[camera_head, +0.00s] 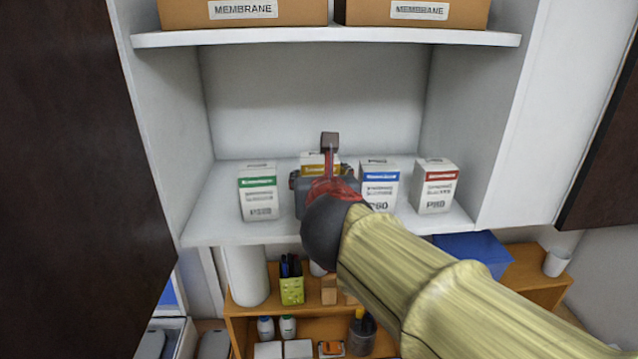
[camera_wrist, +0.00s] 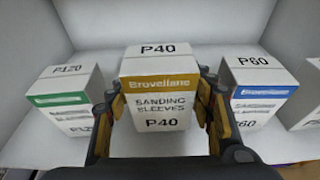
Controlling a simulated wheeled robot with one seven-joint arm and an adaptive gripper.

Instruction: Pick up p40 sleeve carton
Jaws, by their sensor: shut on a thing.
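The P40 sleeve carton (camera_wrist: 160,90) is a white box with a yellow band, reading "Sanding sleeves P40" in the wrist view. My gripper (camera_wrist: 163,105) is shut on it, with one finger against each side. In the head view the carton (camera_head: 318,160) stands on the cabinet's lower shelf, and only its upper part shows behind my gripper (camera_head: 322,185). The carton looks upright. I cannot tell whether its base touches the shelf.
A green-banded P120 carton (camera_head: 259,192) stands left of it. A blue-banded P60 carton (camera_head: 379,183) stands close on the right, then a red-banded carton (camera_head: 435,187). An upper shelf (camera_head: 330,37) with membrane boxes is above. Cabinet walls and open dark doors flank the space.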

